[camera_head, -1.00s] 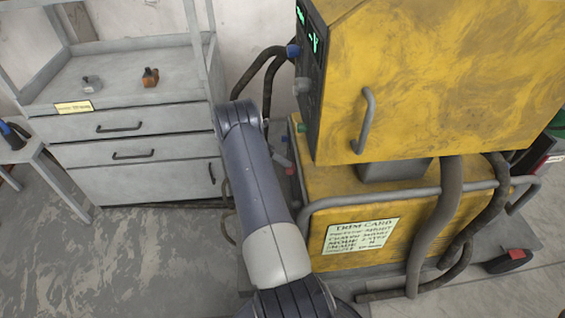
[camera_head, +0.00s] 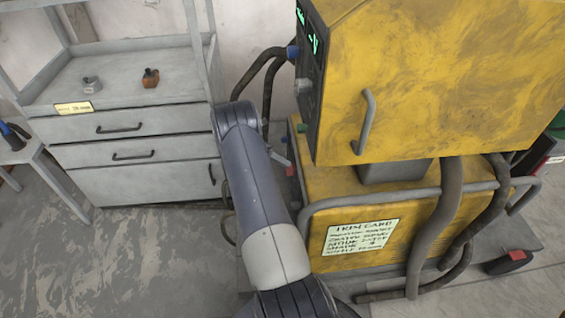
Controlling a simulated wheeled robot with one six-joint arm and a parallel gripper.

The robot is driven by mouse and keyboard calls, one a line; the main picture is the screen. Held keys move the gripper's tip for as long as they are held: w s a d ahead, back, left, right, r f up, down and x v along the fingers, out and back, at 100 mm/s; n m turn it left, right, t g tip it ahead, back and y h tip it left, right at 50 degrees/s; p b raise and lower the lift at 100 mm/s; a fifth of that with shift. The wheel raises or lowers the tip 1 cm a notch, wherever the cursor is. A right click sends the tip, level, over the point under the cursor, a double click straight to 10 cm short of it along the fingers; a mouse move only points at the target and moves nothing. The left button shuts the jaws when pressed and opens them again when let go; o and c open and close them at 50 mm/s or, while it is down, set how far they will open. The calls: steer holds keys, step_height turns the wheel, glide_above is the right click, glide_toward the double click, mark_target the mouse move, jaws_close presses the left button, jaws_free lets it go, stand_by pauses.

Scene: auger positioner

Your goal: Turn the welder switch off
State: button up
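The yellow welder (camera_head: 450,75) stands at the right, with a dark control panel (camera_head: 309,60) on its left side, seen edge-on. The panel has lit green marks, a blue part (camera_head: 293,51) at its edge and a grey knob (camera_head: 302,85). A small green part (camera_head: 302,127) and a red part (camera_head: 291,171) show lower down. I cannot tell which part is the switch. My grey arm rises in front of the welder's left side, and its far end and my gripper are hidden. A small light grey piece beside the arm is too unclear to identify.
A grey shelf cabinet (camera_head: 140,185) with drawers stands at the left, holding a small grey item (camera_head: 92,85) and an orange-brown bottle (camera_head: 151,78). Thick hoses (camera_head: 440,225) and a pipe rail surround the welder. Open floor (camera_head: 130,260) lies at lower left.

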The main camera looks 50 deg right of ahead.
steer(key=v, duration=0.9)
steer(key=shift+w+a+r, duration=0.2)
steer(key=shift+w, duration=0.15)
steer(key=x, duration=1.1)
